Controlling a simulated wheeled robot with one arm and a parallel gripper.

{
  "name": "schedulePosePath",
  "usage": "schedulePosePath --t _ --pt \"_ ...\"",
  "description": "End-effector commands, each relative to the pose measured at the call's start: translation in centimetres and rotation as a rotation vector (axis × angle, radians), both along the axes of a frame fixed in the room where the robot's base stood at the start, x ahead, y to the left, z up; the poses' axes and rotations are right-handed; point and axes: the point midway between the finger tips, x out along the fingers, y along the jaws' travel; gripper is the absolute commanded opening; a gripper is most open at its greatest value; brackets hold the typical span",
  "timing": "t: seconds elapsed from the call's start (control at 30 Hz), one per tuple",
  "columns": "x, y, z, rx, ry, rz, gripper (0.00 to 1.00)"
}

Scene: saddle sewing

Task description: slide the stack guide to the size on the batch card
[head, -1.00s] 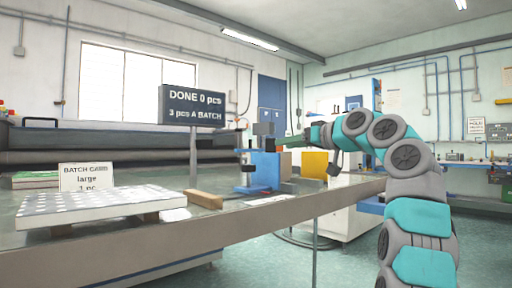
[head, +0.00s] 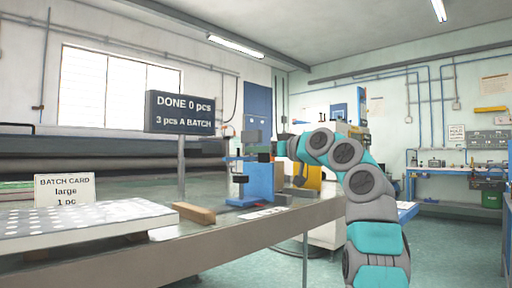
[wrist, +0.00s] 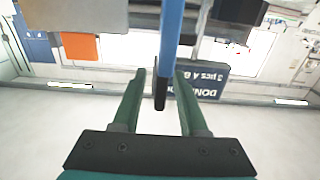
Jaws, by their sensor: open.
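The batch card (head: 65,190) stands on the table at the left of the head view and reads "large, 1 pc". A blue fixture (head: 258,182) with grey and black parts stands farther along the table; I cannot tell which part is the stack guide. My gripper (wrist: 160,82) is open, with its two green fingers apart in the wrist view. A blue bar (wrist: 171,35) with a dark end shows between the fingers there; I cannot tell whether they touch it. In the head view my arm reaches to just right of the fixture, and the fingers are hard to make out.
A white dotted slab (head: 85,222) lies at the front left, with a wooden block (head: 194,213) beside it. A sign (head: 180,112) reading "DONE 0 pcs, 3 pcs A BATCH" stands behind. A yellow panel (head: 309,177) is behind my arm. Floor at the right is clear.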

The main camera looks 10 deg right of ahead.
Motion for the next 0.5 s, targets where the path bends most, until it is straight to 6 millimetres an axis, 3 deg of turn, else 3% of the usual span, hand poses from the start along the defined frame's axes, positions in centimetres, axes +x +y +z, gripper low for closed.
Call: schedulePosePath --t 0.1,0.37,0.5 --pt "0.9 0.53 0.1 0.002 0.002 -0.002 0.42" --pt "1.05 0.65 -0.01 0.001 0.0 -0.002 0.42" --pt "1.03 0.65 -0.01 0.001 0.0 -0.002 0.27"
